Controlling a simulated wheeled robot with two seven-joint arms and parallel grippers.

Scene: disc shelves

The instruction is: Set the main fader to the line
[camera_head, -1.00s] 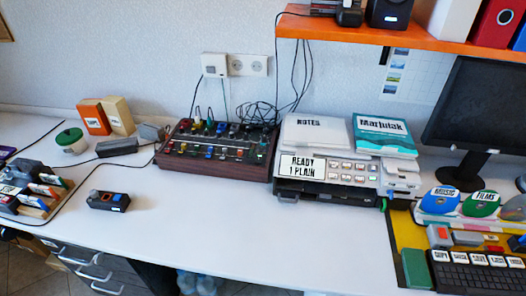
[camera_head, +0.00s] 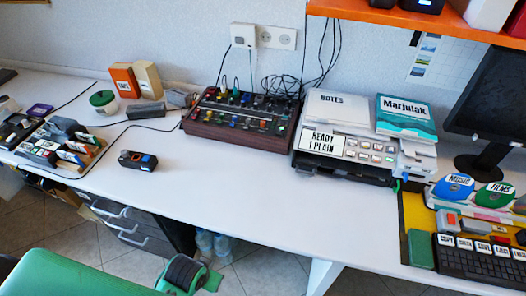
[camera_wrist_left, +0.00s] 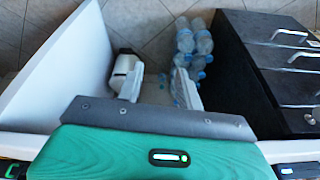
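The mixer (camera_head: 242,118) stands on the desk against the wall, a dark red-brown box with rows of coloured knobs and fader caps. Its main fader and the line are too small to pick out from here. In the left wrist view my left gripper (camera_wrist_left: 160,84) points down past the desk edge toward the floor. Its two pale fingers are apart with nothing between them. It is away from the mixer. A green part of my arm (camera_head: 70,274) shows low in the head view. My right gripper is not in view.
A printer (camera_head: 345,150) with a notes pad (camera_head: 338,106) stands right of the mixer. A small dark device (camera_head: 138,160) and a grey box (camera_head: 146,110) lie to its left. The desk front is clear. Drawers (camera_wrist_left: 285,65) and bottles (camera_wrist_left: 190,50) are below.

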